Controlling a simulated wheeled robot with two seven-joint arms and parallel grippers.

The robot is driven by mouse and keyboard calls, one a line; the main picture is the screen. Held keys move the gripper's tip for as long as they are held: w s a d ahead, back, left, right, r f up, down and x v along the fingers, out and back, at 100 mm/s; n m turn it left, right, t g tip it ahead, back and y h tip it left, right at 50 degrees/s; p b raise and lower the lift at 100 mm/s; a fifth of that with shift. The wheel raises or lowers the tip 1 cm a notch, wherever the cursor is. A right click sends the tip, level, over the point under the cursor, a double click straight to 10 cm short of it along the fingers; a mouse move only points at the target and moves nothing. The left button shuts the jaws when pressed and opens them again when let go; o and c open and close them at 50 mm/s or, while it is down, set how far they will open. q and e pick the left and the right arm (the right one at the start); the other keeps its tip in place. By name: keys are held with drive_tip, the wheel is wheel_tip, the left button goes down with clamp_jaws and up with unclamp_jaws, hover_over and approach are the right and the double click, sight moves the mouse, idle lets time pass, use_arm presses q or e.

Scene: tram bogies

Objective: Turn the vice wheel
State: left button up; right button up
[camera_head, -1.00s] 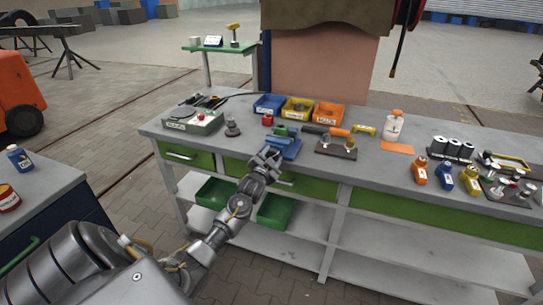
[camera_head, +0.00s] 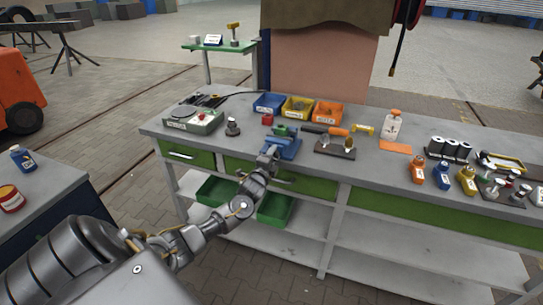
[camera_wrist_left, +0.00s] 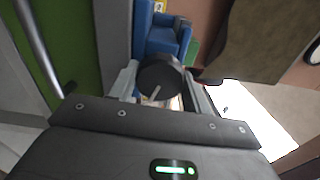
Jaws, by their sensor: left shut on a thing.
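The blue vice (camera_head: 288,149) stands at the front edge of the workbench in the head view. Part of its blue body (camera_wrist_left: 163,38) also shows at the top of the left wrist view. The dark round vice wheel (camera_wrist_left: 160,76), with a pale line on its face, sits between my left gripper's fingers (camera_wrist_left: 166,88). In the head view my left gripper (camera_head: 268,153) is at the front of the vice, shut on the wheel and hiding it. My right gripper is in neither view.
Blue, yellow and orange bins (camera_head: 298,108) stand behind the vice. A green drawer front (camera_head: 305,184) lies below the bench top.

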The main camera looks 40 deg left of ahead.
use_arm(q)
drive_tip(key=m+p, duration=0.2)
drive_tip(key=m, duration=0.4)
drive_tip(key=shift+m, duration=0.3)
drive_tip(key=m+p, duration=0.1)
drive_tip(key=m, duration=0.3)
drive_tip(key=shift+m, duration=0.4)
drive_tip(key=shift+f, duration=0.1)
drive_tip(key=o, duration=1)
drive_tip(key=v, duration=1.1)
drive_tip(key=shift+b, duration=0.35)
drive_tip(key=shift+w, duration=0.1)
